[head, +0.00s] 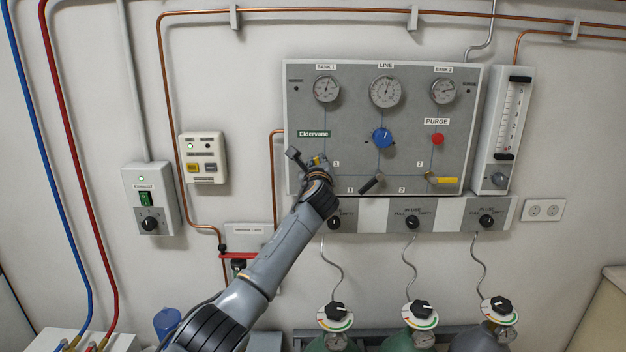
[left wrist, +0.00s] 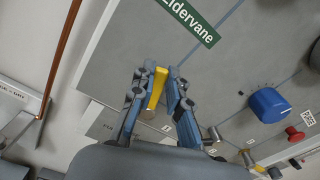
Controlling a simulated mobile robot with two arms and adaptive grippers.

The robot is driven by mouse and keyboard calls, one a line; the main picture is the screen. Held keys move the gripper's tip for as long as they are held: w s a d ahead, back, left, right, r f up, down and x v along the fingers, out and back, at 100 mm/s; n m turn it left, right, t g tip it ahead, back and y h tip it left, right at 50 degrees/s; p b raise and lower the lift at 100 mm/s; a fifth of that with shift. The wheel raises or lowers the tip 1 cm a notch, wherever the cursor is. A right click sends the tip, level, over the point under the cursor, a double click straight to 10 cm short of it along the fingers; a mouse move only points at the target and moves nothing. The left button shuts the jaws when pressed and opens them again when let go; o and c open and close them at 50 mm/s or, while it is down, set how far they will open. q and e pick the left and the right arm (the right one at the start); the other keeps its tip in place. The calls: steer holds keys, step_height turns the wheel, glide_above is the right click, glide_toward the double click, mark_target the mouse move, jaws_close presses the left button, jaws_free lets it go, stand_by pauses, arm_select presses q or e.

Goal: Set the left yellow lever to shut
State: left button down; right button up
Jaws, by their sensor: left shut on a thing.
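The left yellow lever (left wrist: 156,90) is on the grey Eldervane panel (head: 350,150), near its lower left. In the left wrist view it stands between the two fingers of my left gripper (left wrist: 159,82), which is shut on it. My right gripper is in neither view.
A black lever (head: 371,184) and the right yellow lever (head: 441,180), lying nearly level, are further right on the panel. A blue knob (head: 381,137) and a red purge button (head: 437,139) sit above them. Gas cylinders with regulators (head: 421,310) stand below.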

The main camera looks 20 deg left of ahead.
arm_select(q)
steer(key=s+a+f+n+b, duration=0.1)
steer(key=a+f+n+b, duration=0.2)
steer(key=n, duration=1)
steer(key=shift+a+f+n+b, duration=0.35)
steer(key=shift+f+b, duration=1)
steer(key=shift+b, duration=1.05)
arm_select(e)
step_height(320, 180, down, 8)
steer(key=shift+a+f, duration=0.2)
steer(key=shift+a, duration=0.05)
arm_select(q)
steer(key=c, duration=1.3)
jaws_free()
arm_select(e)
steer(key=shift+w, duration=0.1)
